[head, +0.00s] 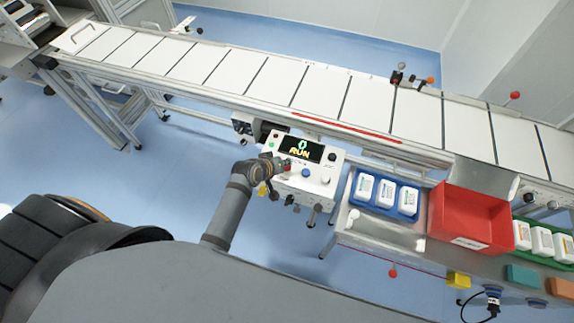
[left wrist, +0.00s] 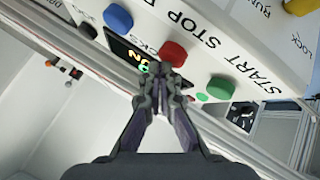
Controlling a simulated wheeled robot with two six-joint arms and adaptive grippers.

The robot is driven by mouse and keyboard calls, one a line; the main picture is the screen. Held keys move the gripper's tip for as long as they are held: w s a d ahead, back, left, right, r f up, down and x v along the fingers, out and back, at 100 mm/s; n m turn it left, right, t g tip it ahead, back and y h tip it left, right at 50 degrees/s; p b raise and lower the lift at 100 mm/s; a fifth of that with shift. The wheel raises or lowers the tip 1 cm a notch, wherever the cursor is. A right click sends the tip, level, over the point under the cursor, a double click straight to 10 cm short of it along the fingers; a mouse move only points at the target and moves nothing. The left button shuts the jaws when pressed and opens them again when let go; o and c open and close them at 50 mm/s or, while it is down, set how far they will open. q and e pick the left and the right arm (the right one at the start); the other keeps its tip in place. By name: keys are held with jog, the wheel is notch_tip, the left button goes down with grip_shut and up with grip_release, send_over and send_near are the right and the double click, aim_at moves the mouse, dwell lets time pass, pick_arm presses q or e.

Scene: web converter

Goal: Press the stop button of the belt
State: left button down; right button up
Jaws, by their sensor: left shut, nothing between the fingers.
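The control box (head: 318,180) hangs at the near side of the belt (head: 225,71). Its display (head: 301,148) reads "0" and "RUN". My left gripper (head: 283,166) is over the left part of the box face. In the left wrist view my left gripper (left wrist: 163,76) is shut and empty. Its tips are right at the edge of the red button (left wrist: 173,54), beside the word STOP. I cannot tell whether they touch it. The green button (left wrist: 220,87) by the word START is just right of the tips. My right gripper is not in view.
A blue button (left wrist: 117,17) sits further along the panel; it also shows in the head view (head: 306,173). A blue tray (head: 409,210) with white bottles and a red bin (head: 470,196) stand right of the box. Blue floor (head: 165,175) lies open to the left.

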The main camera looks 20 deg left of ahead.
pick_arm(q)
jog(key=shift+f, duration=0.45)
jog(key=shift+r, duration=0.15)
dwell(0.4)
jog(key=shift+r+p, duration=0.95)
jog(key=shift+p, duration=0.1)
notch_tip(320, 180, up, 5)
jog(key=p, duration=0.5)
jog(key=shift+r+p, duration=0.1)
jog(key=shift+p, duration=0.3)
